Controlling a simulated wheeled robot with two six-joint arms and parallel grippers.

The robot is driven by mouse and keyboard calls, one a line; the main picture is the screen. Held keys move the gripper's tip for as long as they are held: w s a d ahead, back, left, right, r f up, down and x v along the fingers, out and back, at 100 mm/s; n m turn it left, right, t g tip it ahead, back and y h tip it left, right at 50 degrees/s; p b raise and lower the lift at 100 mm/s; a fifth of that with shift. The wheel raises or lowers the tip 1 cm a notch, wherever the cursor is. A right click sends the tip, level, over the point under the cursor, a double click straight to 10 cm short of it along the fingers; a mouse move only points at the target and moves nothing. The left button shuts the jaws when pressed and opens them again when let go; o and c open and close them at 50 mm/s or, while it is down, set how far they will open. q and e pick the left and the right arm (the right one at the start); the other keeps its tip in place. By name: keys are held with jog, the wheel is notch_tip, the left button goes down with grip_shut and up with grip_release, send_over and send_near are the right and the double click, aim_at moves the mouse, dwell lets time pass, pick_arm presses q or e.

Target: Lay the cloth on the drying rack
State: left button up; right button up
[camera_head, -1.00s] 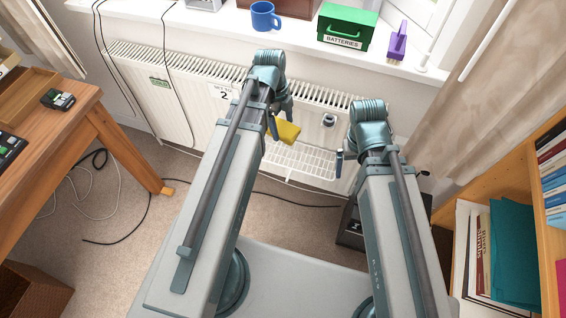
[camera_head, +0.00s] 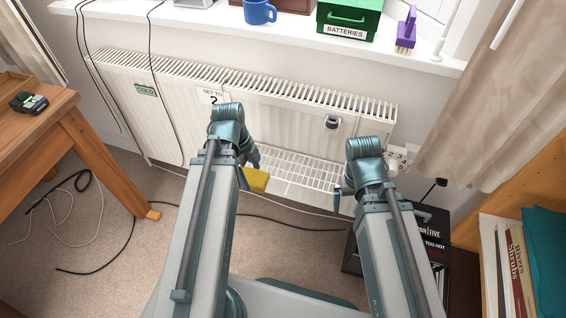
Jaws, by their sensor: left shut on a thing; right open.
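The yellow cloth (camera_head: 256,180) hangs from my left gripper (camera_head: 247,166), which is shut on it. It shows just left of the near left part of the drying rack. The white wire drying rack (camera_head: 300,171) is fixed low on the front of the radiator, and its grid looks bare. I cannot tell how high the cloth is above the rack's level. My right gripper (camera_head: 345,196) is open and empty near the rack's right end. My arm hides part of its fingers.
A white radiator (camera_head: 280,115) stands behind the rack under the window sill. The sill holds a blue mug (camera_head: 259,11), a green batteries box (camera_head: 346,20) and a purple brush (camera_head: 406,30). A wooden desk (camera_head: 60,120) is at left; a black box (camera_head: 432,240) stands at right.

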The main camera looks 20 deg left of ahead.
pick_arm(q)
jog(key=w+d, duration=0.2)
jog(key=w, duration=0.2)
jog(key=w+d+f, duration=0.1)
jog(key=w+d, duration=0.2)
jog(key=w, duration=0.1)
jog(key=w+d+b, duration=0.1)
jog(key=w+d, duration=0.2)
jog(key=w, duration=0.1)
jog(key=shift+w+f, duration=0.2)
jog(key=shift+w, duration=0.1)
notch_tip(320, 180, down, 4)
jog(key=b, duration=0.4)
jog(key=shift+r, duration=0.25)
jog(key=o, duration=1.1)
jog(key=r+p, duration=0.4)
jog(key=a+r+p, duration=0.1)
jog(key=r+p, duration=0.7)
jog(key=shift+a, duration=0.4)
